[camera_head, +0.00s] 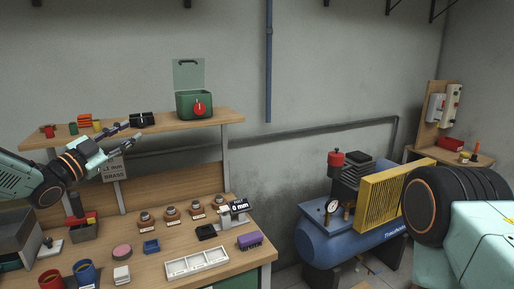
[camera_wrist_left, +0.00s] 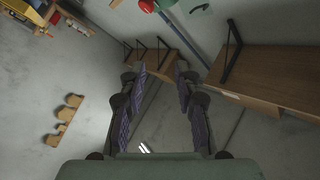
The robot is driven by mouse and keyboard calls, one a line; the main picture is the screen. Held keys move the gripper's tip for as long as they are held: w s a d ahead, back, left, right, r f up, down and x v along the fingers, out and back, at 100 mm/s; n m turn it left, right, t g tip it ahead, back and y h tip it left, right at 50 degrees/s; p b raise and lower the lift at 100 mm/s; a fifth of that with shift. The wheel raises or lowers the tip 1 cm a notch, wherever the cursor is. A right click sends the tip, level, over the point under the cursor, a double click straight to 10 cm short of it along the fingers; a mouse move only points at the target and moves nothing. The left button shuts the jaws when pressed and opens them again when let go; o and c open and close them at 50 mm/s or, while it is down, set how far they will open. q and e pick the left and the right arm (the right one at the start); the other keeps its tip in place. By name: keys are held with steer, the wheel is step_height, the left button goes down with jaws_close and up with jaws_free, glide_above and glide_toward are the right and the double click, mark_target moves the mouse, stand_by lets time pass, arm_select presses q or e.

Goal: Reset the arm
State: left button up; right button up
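My left gripper (camera_head: 128,135) reaches in from the left in the head view, in front of the upper shelf and above the workbench. Its two fingers are spread apart with nothing between them. In the left wrist view the fingers of the left gripper (camera_wrist_left: 161,80) stand wide apart, with only wall and shelf behind the gap. A large dark ribbed joint and pale green link of my own body fill the right of the head view. My right gripper does not show in either view.
The workbench (camera_head: 150,262) holds several small parts, bins and a white divided tray (camera_head: 196,263). The shelf (camera_head: 180,125) carries a green box (camera_head: 194,104) with its lid up. A blue compressor (camera_head: 350,240) with a yellow guard stands right of the bench.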

arm_select(q)
steer(key=s+d+f+n+g+y+b, duration=0.15)
steer(key=f+n, duration=0.25)
steer(key=f, duration=0.6)
steer(key=s+d+f+n+g+y+b, duration=0.1)
steer(key=s+d+f+n+y, duration=0.2)
steer(key=f, duration=0.8)
steer(key=s+d+f+n+g+y+b, duration=0.1)
steer(key=s+d+f+n+g+b, duration=0.15)
steer(key=s+f, duration=0.55)
steer(key=s+d+f+n+g+y+b, duration=0.1)
steer(key=s+f+n+g, duration=0.25)
steer(key=f, duration=0.75)
steer(key=s+f+g+y+b, duration=0.1)
steer(key=s+f+g+b, duration=0.2)
steer(key=s+f, duration=0.4)
steer(key=s+d+f+g+b, duration=0.1)
steer(key=s+f+g+b, duration=0.2)
steer(key=s+f, duration=0.5)
steer(key=s+d+f+n+g+y+b, duration=0.1)
steer(key=s+f+g+b, duration=0.2)
steer(key=s, duration=1.8)
step_height(320, 180, down, 5)
steer(key=shift+s+d+r+g+y+b, duration=0.15)
steer(key=shift+s+g+y+b, duration=0.15)
steer(key=shift+b, duration=0.5)
steer(key=shift+s, duration=0.1)
